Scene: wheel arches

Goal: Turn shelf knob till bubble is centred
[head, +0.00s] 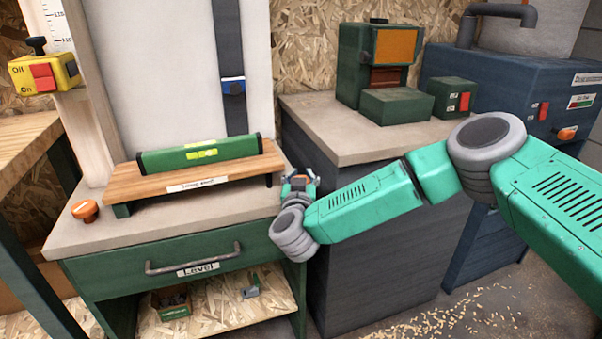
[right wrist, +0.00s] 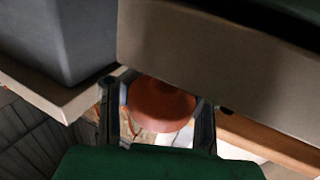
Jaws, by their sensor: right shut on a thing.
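A green spirit level (head: 165,160) lies along the wooden shelf (head: 240,168), above the grey counter. Its yellow-green vial (head: 201,154) faces me, but the bubble's place in it is too small to tell. My right gripper (head: 298,178) is at the shelf's right end. In the right wrist view my right gripper (right wrist: 160,120) is shut on a round orange-red knob (right wrist: 160,103), with one finger at each side. The gripper mostly hides this knob in the head view. My left gripper is not in view.
An orange knob (head: 85,210) sits on the counter (head: 75,235) at the left front. A yellow switch box (head: 44,73) is at the upper left. A grey cabinet (head: 385,240) with green machine boxes (head: 397,106) stands close behind and beside my right arm.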

